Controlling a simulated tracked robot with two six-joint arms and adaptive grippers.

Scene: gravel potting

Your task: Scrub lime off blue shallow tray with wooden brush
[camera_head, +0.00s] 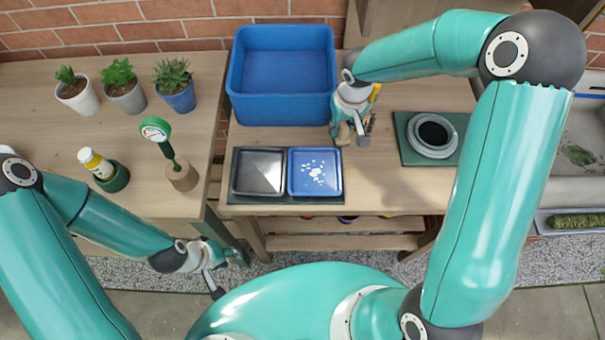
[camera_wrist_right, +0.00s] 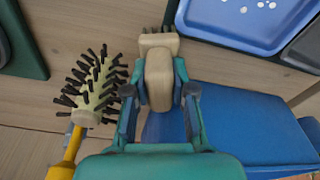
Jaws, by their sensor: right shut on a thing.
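The blue shallow tray (camera_head: 315,185) lies right of a dark tray on a dark mat, with white lime patches (camera_head: 314,171) near its middle. The tray also shows at the top of the right wrist view (camera_wrist_right: 215,28). My right gripper (camera_wrist_right: 158,95) is shut on the wooden brush (camera_wrist_right: 159,68), a pale block with short dark bristles at its far end. In the head view my right gripper (camera_head: 347,128) is behind and right of the blue tray, apart from it. My left gripper (camera_head: 226,275) is open and empty in front of the tables.
A yellow-handled round brush (camera_wrist_right: 92,92) is close beside my right gripper. A blue bin (camera_head: 283,108) stands behind the trays. The dark tray (camera_head: 259,187) is left of the blue one. A round grey pot (camera_head: 433,151) sits on a green mat at right. Several plants stand far left.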

